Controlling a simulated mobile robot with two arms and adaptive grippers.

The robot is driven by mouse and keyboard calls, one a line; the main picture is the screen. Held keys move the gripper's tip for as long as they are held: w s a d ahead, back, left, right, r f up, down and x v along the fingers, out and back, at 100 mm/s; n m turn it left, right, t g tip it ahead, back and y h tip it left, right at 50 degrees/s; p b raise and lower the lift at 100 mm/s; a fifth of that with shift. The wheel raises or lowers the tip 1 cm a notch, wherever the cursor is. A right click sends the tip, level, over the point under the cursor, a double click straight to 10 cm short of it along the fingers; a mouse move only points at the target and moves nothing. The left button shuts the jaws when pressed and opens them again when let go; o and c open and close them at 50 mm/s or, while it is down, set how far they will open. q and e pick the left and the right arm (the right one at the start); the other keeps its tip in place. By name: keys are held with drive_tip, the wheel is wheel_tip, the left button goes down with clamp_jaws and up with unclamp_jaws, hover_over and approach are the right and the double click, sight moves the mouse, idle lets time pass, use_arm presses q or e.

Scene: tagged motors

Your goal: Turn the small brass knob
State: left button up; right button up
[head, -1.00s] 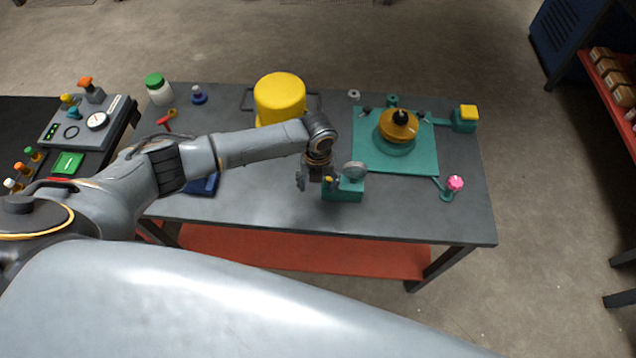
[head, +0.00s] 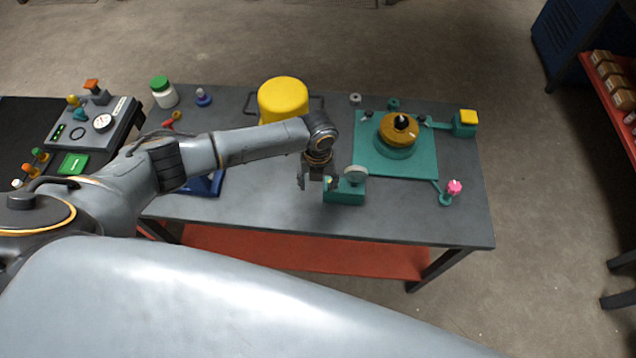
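A teal block (head: 344,196) with a round grey-faced gauge (head: 356,174) stands near the front middle of the table. A tiny yellowish spot on its left side may be the small brass knob; my gripper mostly hides it. My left gripper (head: 317,183) points down at the left side of this block, its fingers apart. I cannot tell whether a finger touches the knob or the block. A larger brass-coloured dome with a black top (head: 399,128) sits on a round teal base to the right. My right gripper is not in view.
A teal plate (head: 425,165) carries the dome, with a pink knob (head: 454,187) and a yellow-topped box (head: 467,119) beside it. A yellow drum (head: 283,98) stands behind my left arm. A control panel (head: 100,125) is at the left. The front right of the table is clear.

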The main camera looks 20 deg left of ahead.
use_arm(q)
wheel_tip(320, 180, up, 5)
drive_tip(key=shift+w+d+f+p, duration=0.1)
drive_tip(key=shift+p, duration=0.2)
idle(0.4)
